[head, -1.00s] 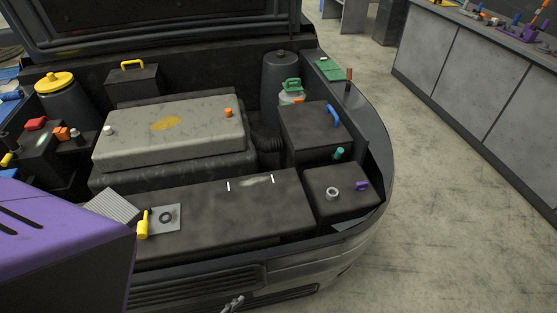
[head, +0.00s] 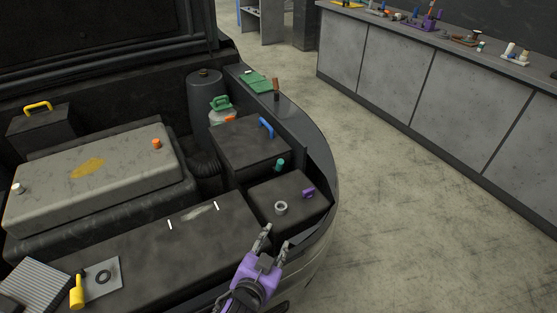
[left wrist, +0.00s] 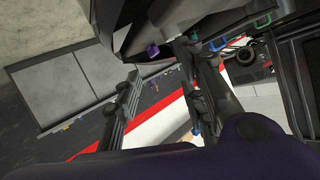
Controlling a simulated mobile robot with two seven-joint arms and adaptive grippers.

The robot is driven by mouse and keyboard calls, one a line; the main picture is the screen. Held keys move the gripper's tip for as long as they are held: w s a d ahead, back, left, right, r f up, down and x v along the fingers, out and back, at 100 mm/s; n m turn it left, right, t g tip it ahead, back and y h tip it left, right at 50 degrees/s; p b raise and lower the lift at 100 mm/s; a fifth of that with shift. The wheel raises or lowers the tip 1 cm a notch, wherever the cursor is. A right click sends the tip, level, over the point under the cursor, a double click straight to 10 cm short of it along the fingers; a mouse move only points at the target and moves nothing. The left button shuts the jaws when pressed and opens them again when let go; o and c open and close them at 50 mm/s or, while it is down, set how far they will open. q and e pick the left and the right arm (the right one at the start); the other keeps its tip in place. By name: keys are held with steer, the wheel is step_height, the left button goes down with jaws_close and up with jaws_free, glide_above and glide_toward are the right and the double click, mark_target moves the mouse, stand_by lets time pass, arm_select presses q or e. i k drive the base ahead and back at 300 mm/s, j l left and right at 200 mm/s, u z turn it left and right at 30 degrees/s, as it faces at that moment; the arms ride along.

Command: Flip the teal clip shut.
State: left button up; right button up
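The teal clip (head: 279,164) is a small upright piece at the front right edge of a dark box (head: 248,138) in the engine bay. A small teal piece also shows in the left wrist view (left wrist: 219,44), beyond the fingers. My left gripper (head: 275,238), purple with grey fingers, is open and empty. It is at the bay's front rim, nearer the camera than the clip and apart from it. Its spread fingers also show in the left wrist view (left wrist: 158,75). My right gripper is not in view.
A lower dark box (head: 262,206) with a grey ring (head: 281,208) and a purple latch (head: 308,193) lies between gripper and clip. A blue handle (head: 266,127) tops the box behind. The curved bay rim (head: 322,165) borders the right. Open floor (head: 400,200) lies beyond.

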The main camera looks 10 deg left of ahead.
mark_target(280, 166)
steer(key=i+j, duration=0.1)
steer(key=i, duration=0.75)
